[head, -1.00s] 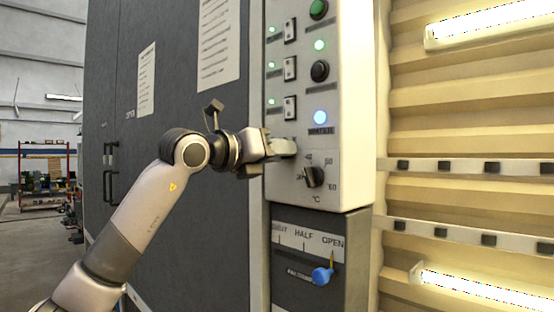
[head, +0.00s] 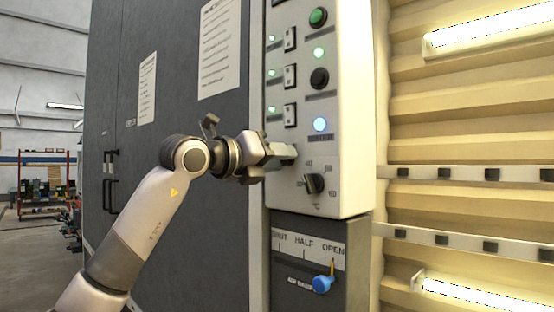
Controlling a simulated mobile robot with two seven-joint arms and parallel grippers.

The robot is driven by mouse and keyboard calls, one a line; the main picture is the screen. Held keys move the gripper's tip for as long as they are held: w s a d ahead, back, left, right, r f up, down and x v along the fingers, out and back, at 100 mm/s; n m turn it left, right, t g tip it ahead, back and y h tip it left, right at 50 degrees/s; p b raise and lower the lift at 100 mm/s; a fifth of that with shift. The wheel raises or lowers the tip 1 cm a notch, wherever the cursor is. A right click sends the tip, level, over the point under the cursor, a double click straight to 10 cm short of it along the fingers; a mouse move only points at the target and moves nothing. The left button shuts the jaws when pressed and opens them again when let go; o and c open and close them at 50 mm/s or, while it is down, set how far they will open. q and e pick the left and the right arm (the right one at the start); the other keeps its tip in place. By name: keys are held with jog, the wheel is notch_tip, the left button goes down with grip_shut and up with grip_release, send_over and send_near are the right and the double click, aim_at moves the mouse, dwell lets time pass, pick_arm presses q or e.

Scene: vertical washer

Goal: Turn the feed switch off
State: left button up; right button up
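The white control panel (head: 345,120) carries three rocker switches in a column: a top one (head: 290,39), a middle one (head: 290,77) and a bottom one (head: 290,115). Each has a lit green lamp at its left. Their labels are too small to read, so I cannot tell which is the feed switch. My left gripper (head: 286,152) is at the panel's left part, just below the bottom switch and left of the black dial (head: 315,183). Its fingers overlap in this view; their gap and any contact with the panel cannot be made out. My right gripper is out of view.
A green button (head: 318,17), a black knob (head: 319,77) and a blue lamp (head: 320,124) are on the panel's right side. A blue-knobbed lever (head: 323,283) sits below, near OPEN. Grey cabinet doors (head: 200,125) stand left of the panel, behind my arm.

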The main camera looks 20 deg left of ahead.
pick_arm(q)
jog(key=b+v, duration=0.1)
jog(key=v, duration=0.6)
jog(key=shift+b, duration=0.4)
jog(key=shift+f, duration=0.1)
